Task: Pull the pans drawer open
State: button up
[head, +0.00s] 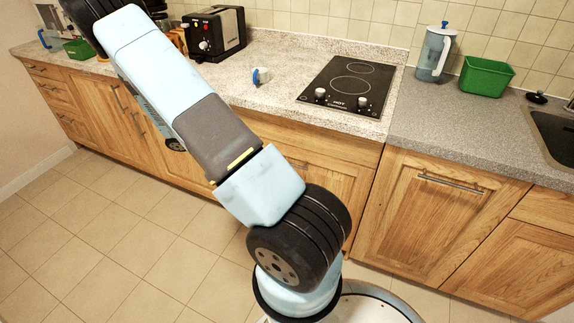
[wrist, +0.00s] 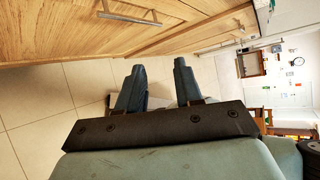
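The wooden fronts below the counter carry metal bar handles; no label shows which one is the pans drawer. In the head view a wide front (head: 425,225) with a horizontal handle (head: 450,183) stands right of the hob, and a drawer stack (head: 52,95) stands at the far left. In the wrist view my gripper (wrist: 160,66) has its two fingers apart with nothing between them. A wooden front (wrist: 60,30) with a bar handle (wrist: 127,13) is above and left of the fingers, and another bar handle (wrist: 215,46) is farther off. Neither handle is between the fingers. In the head view my arm hides the fingers and part of the fronts.
The counter holds a black hob (head: 350,84), a toaster (head: 215,33), a mug (head: 261,76), a jug (head: 435,54) and a green bin (head: 486,76). A sink (head: 553,130) is at the right. The tiled floor (head: 100,230) at left is clear.

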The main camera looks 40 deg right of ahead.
aim_at(288, 163)
jog(key=d+f+n+h, duration=0.45)
jog(key=f+n, duration=0.35)
jog(key=f, duration=0.3)
jog(key=x, duration=1.4)
jog(key=shift+s+d, duration=0.1)
jog(key=shift+s, duration=0.1)
jog(key=shift+c, duration=0.4)
grip_shut()
jog(key=shift+f, duration=0.1)
jog(key=shift+a, duration=0.25)
jog(key=shift+s, duration=0.1)
